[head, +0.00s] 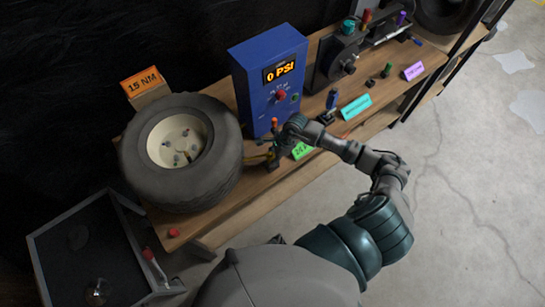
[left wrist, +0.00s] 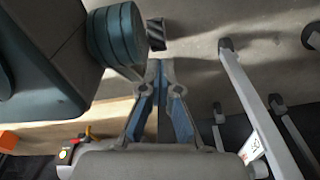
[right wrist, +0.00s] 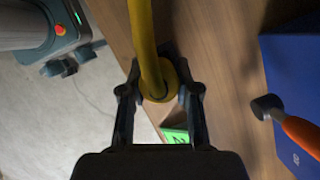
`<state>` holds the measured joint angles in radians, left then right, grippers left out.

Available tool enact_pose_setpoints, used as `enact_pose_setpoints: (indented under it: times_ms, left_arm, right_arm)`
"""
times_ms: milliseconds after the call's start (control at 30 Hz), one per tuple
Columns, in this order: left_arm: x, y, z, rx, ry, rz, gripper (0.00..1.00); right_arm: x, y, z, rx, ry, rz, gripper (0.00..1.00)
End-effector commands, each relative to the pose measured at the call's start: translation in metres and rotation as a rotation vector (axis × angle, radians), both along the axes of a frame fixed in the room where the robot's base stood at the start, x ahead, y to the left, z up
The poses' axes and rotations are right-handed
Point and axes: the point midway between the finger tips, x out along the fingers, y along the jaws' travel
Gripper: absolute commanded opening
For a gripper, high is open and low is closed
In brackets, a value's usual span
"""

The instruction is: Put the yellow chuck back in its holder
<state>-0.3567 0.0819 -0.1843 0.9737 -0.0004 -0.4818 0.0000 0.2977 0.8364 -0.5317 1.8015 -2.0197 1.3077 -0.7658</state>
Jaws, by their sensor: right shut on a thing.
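The yellow chuck (right wrist: 158,88) with its thick yellow hose (right wrist: 142,30) is between the fingers of my right gripper (right wrist: 160,85) in the right wrist view. The gripper is shut on it, above the wooden bench. In the head view my right gripper (head: 272,155) is small, between the tire and the green tag, in front of the blue inflator box (head: 270,78). A dark part shows behind the chuck; I cannot tell whether it is the holder. My left gripper (left wrist: 160,70) shows only in the left wrist view, fingertips together, with nothing visible between them.
An orange-handled tool (right wrist: 298,135) is beside the box, right of the chuck. A green tag (head: 302,150) lies near the bench's front edge. A grey cart (head: 45,240) is at lower left.

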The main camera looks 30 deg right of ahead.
Motion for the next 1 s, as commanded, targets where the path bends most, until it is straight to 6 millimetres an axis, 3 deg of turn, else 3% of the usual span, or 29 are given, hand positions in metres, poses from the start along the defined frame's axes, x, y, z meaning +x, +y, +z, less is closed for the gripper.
enact_pose_setpoints:
  times_ms: [100, 133, 200, 633, 1000]
  left_arm:
    - [0.0, 0.001, -0.001, 0.001, 0.002, -0.001, 0.0]
    - [0.001, 0.002, 0.0, 0.002, 0.001, -0.001, 0.0]
    - [0.004, 0.003, 0.001, 0.004, -0.004, -0.002, 0.0]
    - [0.008, 0.009, 0.002, 0.01, -0.012, -0.005, 0.0]
    - [0.008, -0.003, 0.002, -0.003, -0.004, 0.001, 0.0]
  right_arm:
    - [0.0, 0.0, -0.001, 0.002, -0.001, 0.0, 0.0]
    - [0.0, -0.001, -0.001, 0.002, 0.0, 0.0, 0.39]
    - [0.0, -0.002, -0.001, 0.003, 0.0, 0.0, 0.56]
    - [-0.001, -0.005, 0.008, 0.003, -0.002, 0.001, 0.56]
    - [-0.01, -0.034, 0.08, 0.0, -0.003, 0.001, 0.56]
